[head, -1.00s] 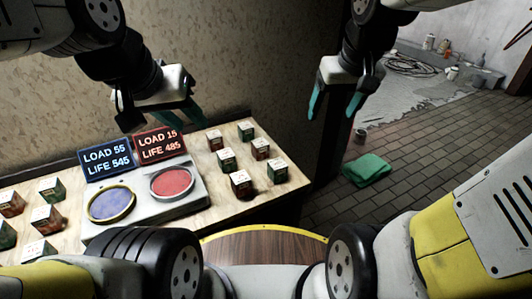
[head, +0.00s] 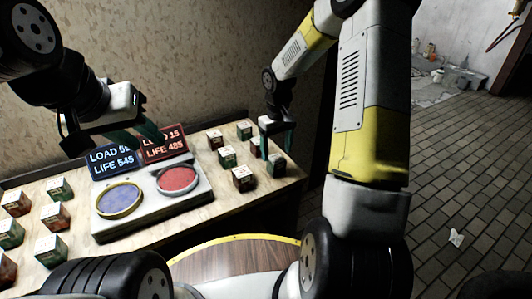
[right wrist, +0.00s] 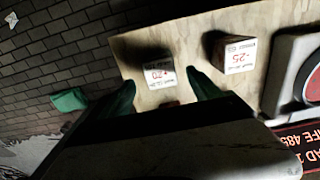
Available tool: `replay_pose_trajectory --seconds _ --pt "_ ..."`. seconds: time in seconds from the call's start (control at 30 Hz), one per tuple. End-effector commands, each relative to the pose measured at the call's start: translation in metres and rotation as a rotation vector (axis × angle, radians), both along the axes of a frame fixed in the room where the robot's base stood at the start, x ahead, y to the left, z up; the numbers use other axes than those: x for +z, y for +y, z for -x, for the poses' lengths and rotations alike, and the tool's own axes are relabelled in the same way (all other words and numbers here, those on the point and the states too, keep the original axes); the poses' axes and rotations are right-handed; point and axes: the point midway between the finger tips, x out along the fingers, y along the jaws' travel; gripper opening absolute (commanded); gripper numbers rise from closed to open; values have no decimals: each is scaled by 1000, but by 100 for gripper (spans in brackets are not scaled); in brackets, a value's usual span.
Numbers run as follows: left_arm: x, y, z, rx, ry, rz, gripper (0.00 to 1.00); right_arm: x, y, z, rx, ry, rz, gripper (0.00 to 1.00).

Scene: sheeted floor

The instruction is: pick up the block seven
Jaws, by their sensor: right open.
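Several small cube blocks with white printed tops stand on the wooden table (head: 200,222), some to the right of the panel and some to its left. I cannot tell which is block seven. My right gripper (head: 277,143) is open over the right block group, just above a dark green block (head: 276,165). In the right wrist view, a block marked like +20 (right wrist: 160,75) shows between the open fingertips (right wrist: 158,92), and a block marked -25 (right wrist: 236,54) stands beside it. My left gripper (head: 112,141) is open and empty above the panel's back left.
A panel with a blue dial (head: 120,199) and a red dial (head: 178,180) stands mid-table, with a blue sign (head: 112,160) and a red sign (head: 165,143) behind. The wall is close behind the table.

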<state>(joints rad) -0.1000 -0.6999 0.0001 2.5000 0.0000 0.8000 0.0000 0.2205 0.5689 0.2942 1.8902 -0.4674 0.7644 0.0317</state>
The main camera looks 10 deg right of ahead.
Motion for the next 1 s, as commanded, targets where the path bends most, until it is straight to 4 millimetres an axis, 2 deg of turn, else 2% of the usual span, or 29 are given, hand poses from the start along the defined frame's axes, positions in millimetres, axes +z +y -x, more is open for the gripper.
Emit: replay_pose_trajectory --seconds 0.17,0.4,0.67,1.0 --pt "0 0 0 0 0 0 36 -16 0 1 0 3 -1 73" --pt "0 0 0 0 0 0 36 -51 1 2 0 3 -1 73" --pt "0 0 0 0 0 0 36 -56 1 1 0 -2 -1 73" --pt "0 0 0 0 0 0 36 -56 0 1 0 -2 -1 8"
